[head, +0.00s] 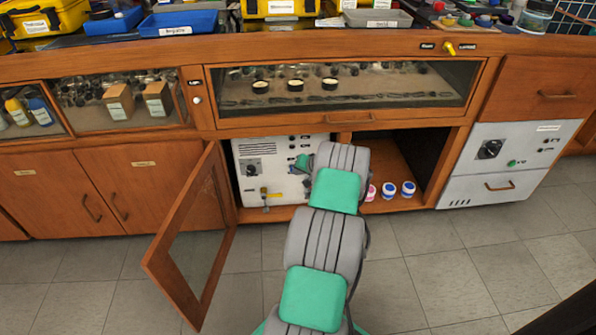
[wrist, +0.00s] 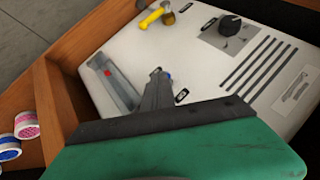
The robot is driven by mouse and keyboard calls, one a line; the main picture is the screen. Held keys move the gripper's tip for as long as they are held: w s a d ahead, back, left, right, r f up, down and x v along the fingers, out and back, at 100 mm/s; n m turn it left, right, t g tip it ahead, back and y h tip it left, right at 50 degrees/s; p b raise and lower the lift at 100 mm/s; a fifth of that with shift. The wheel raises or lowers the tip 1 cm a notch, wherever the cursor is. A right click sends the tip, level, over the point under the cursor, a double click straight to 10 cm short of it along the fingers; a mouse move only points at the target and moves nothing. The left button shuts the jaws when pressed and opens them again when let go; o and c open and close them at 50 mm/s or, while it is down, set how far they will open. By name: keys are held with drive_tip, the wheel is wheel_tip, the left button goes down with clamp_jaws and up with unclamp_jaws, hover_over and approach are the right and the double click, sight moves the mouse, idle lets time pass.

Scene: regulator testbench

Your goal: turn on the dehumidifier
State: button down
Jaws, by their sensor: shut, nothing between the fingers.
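A white appliance with vent slots (head: 265,165), probably the dehumidifier, stands in the open cabinet bay; its labels are too small to read. In the wrist view its front (wrist: 130,48) shows a black knob (wrist: 231,25), a yellow lever (wrist: 155,15) and a grey slotted fitting (wrist: 115,82) with a red mark. My gripper (wrist: 158,76) is shut and empty in front of this panel, close to the grey fitting. A small blue spot shows beside the fingertips, mostly hidden by them. I cannot tell whether the fingertips touch the panel. My arm hides the appliance's right part in the head view.
A glazed wooden door (head: 190,235) hangs open left of the bay. Small pink and blue-lidded jars (head: 389,190) stand to the right of my arm. A white-and-grey unit (head: 508,165) with a knob sits farther right. The tiled floor ahead is clear.

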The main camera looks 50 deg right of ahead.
drive_tip(key=shift+s+a+f+b, duration=0.1)
drive_tip(key=shift+f+b, duration=0.2)
drive_tip(key=shift+f, duration=0.3)
drive_tip(key=shift+r, duration=0.8)
